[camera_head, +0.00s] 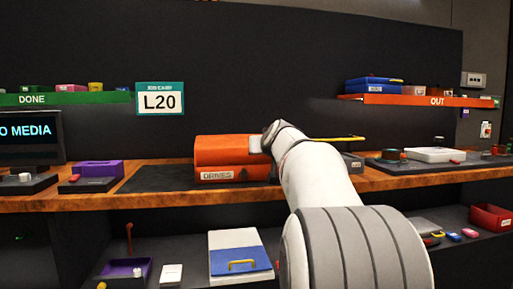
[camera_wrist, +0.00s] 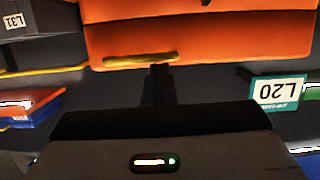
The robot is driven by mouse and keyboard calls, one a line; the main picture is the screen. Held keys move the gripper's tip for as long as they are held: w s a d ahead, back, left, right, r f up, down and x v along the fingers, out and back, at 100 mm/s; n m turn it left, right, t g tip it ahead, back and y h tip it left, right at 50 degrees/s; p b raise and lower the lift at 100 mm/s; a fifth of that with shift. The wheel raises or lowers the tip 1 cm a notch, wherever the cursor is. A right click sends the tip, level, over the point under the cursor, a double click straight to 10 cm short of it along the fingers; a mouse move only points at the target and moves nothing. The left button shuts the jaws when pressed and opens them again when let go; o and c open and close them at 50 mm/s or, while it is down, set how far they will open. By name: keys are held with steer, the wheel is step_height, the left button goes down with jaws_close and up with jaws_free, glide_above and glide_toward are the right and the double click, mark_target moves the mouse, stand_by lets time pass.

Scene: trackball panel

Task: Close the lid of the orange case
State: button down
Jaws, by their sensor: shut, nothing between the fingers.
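The orange case (camera_head: 232,173) sits on the wooden counter, with a "DRIVES" label on its front. Its upper orange part, the lid (camera_head: 222,150), lies over the lower part with a dark line between them. I cannot tell whether the lid is fully down. My arm covers the case's right end, and my gripper's fingers are hidden there. In the wrist view, my gripper (camera_wrist: 160,69) is shut and empty, its tip by a yellow strip (camera_wrist: 138,60) along the edge of the orange case (camera_wrist: 210,40). I cannot tell whether they touch.
A dark mat (camera_head: 155,178) lies left of the case, with a purple-topped box (camera_head: 98,170) beyond it. Right of my arm are a grey box (camera_head: 352,162) and a white device (camera_head: 435,154). The "L20" card (camera_head: 160,99) hangs on the back wall. A lower shelf holds a white-and-blue box (camera_head: 238,243).

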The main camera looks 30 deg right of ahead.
step_height(320, 180, down, 2)
steer(key=shift+w+d+f, duration=0.1)
steer(key=shift+w+f, duration=0.05)
step_height(320, 180, up, 5)
steer(key=p, duration=0.4)
steer(key=s+a+f+b, duration=0.3)
steer(key=s+f, duration=0.1)
steer(key=s, duration=0.5)
steer(key=s+a+r+n+g+y+p, duration=0.1)
steer(key=s+a+g+y+p, duration=0.2)
steer(key=a+p, duration=0.5)
steer(key=s+a+n+g+y+p, duration=0.1)
steer(key=s+a+g+y+p, duration=0.1)
steer(key=s+a+p, duration=0.6)
steer(key=s+a+g+p, duration=0.2)
steer(key=s+g+p, duration=0.1)
steer(key=s+p, duration=0.4)
steer(key=s+a+n+g+p, duration=0.1)
steer(key=s+a+g+p, duration=0.2)
steer(key=s+p, duration=0.4)
steer(key=g+p, duration=0.1)
steer(key=p, duration=0.4)
steer(key=shift+s+a+r+h, duration=0.2)
steer(key=shift+s+r+h, duration=0.05)
steer(key=shift+s+h, duration=0.1)
steer(key=c, duration=2.1)
jaws_free()
